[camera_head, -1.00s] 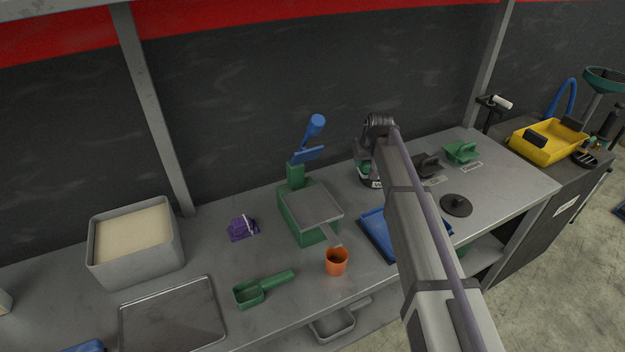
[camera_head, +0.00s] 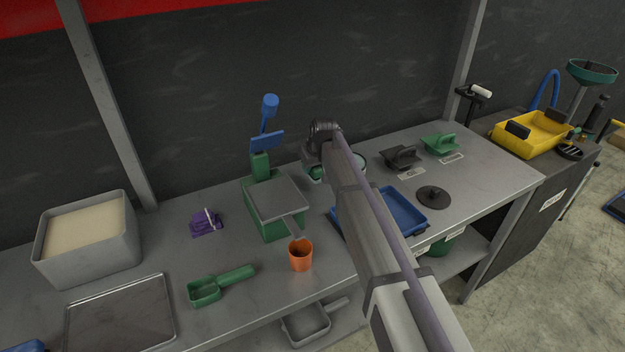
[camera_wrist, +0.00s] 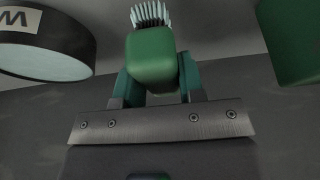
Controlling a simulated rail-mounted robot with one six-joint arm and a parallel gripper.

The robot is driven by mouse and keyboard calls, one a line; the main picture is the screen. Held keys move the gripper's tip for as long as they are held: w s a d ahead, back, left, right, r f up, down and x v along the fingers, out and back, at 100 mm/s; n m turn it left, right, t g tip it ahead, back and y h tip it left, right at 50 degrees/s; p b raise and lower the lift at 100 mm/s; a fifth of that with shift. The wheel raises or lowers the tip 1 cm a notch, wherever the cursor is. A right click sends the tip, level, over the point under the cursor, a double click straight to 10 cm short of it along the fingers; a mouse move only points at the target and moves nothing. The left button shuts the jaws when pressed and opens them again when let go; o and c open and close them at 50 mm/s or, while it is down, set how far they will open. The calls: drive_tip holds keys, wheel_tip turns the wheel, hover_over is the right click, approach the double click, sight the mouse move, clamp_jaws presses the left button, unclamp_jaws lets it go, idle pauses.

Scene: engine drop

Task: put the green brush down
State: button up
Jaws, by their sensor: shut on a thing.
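The green brush (camera_wrist: 152,58) is in the wrist view, its rounded green end towards me and its pale bristles (camera_wrist: 150,14) at the top edge. My gripper (camera_wrist: 155,82) is shut on it, one teal finger on each side. In the head view my wrist hangs over the back of the grey bench (camera_head: 500,185), right of the green box with the grey lid. My arm hides most of the gripper there, and I cannot tell whether the brush touches the bench.
A dark round container with a "W" label (camera_wrist: 45,45) is close on the left in the wrist view; a green block (camera_wrist: 292,40) is on the right. On the bench stand the green box (camera_head: 262,217), an orange cup (camera_head: 300,256), a blue tray (camera_head: 410,213) and a black disc (camera_head: 433,197).

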wheel_tip(320, 180, down, 3)
drive_tip(key=shift+w+f+b, duration=0.1)
drive_tip(key=shift+f+b, duration=0.1)
drive_tip(key=shift+b, duration=0.7)
drive_tip(key=shift+r, duration=0.35)
drive_tip(key=shift+c, duration=0.3)
drive_tip(key=shift+f, duration=0.35)
drive_tip(key=o, duration=1)
drive_tip(key=shift+r, duration=0.15)
drive_tip(key=shift+r+p, duration=0.3)
drive_tip(key=shift+p, duration=0.1)
drive_tip(key=p+v, duration=1)
drive_tip(key=v, duration=0.1)
drive_tip(key=shift+r+p, duration=0.35)
drive_tip(key=shift+p, duration=0.05)
